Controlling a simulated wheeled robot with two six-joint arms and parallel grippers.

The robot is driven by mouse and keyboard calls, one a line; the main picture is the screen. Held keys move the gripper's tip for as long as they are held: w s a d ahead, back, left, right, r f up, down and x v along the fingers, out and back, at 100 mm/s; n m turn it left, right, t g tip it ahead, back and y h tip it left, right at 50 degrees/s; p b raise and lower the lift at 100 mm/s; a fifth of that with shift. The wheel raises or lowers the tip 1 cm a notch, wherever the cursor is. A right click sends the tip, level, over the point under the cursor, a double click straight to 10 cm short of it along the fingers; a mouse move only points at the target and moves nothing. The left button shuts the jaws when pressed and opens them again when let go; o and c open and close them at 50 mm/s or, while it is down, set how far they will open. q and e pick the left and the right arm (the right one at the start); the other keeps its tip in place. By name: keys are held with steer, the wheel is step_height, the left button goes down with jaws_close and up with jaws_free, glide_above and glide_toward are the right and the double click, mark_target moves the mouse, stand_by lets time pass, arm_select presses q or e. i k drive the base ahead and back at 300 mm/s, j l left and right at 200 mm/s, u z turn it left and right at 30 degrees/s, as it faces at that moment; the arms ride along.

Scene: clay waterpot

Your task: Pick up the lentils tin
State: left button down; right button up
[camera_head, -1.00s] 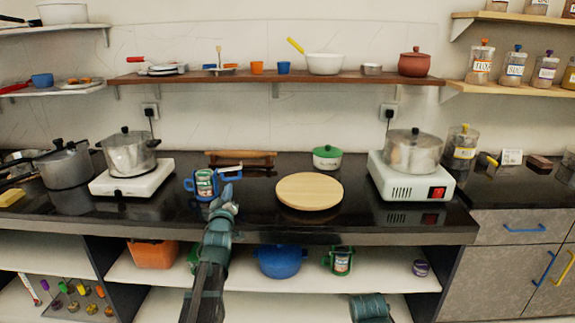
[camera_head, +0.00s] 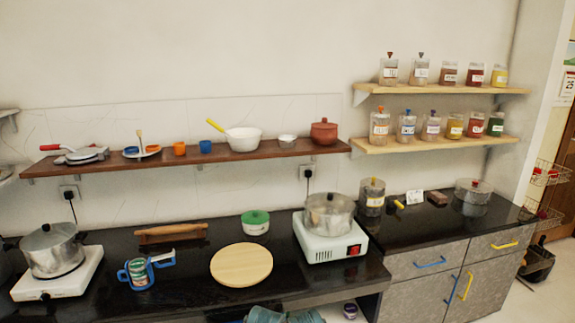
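No tin can be read as lentils; the labels are too small.
A round wooden board (camera_head: 241,264), a green-lidded pot (camera_head: 255,222) and a rolling pin (camera_head: 171,233) lie mid-counter. Steel pots stand on a left hotplate (camera_head: 57,272) and a right hotplate (camera_head: 331,241). A lidded glass dish (camera_head: 473,190) is at the right. Floor shows at far right.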

mark_target(138, 268)
steer(key=i+j+z, duration=0.15)
steer(key=j+z, duration=0.15)
steer(key=j, duration=0.7)
steer(key=i+j+z, duration=0.1)
steer(key=j+z, duration=0.2)
steer(key=j, duration=0.75)
